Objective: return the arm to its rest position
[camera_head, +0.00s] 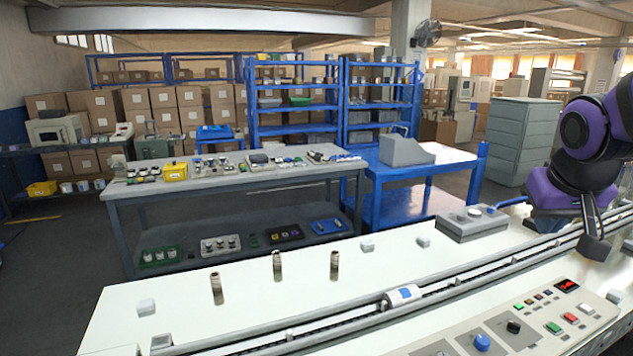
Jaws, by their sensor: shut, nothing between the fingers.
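My purple and black arm (583,135) reaches in at the right edge and is folded downward. My gripper (595,247) hangs below it, shut and empty, above the far right part of the conveyor rail (445,285). Whether its tip touches anything below cannot be told. A white and blue roll (403,295) sits on the rail, well to the left of my gripper. Part of the arm is cut off by the frame edge.
The white worktop (190,325) holds several upright brown cylinders, one being here (277,266), and a grey box (471,222). A control panel (560,320) with buttons lies in front. A blue table (420,170) and grey bench (235,185) stand behind.

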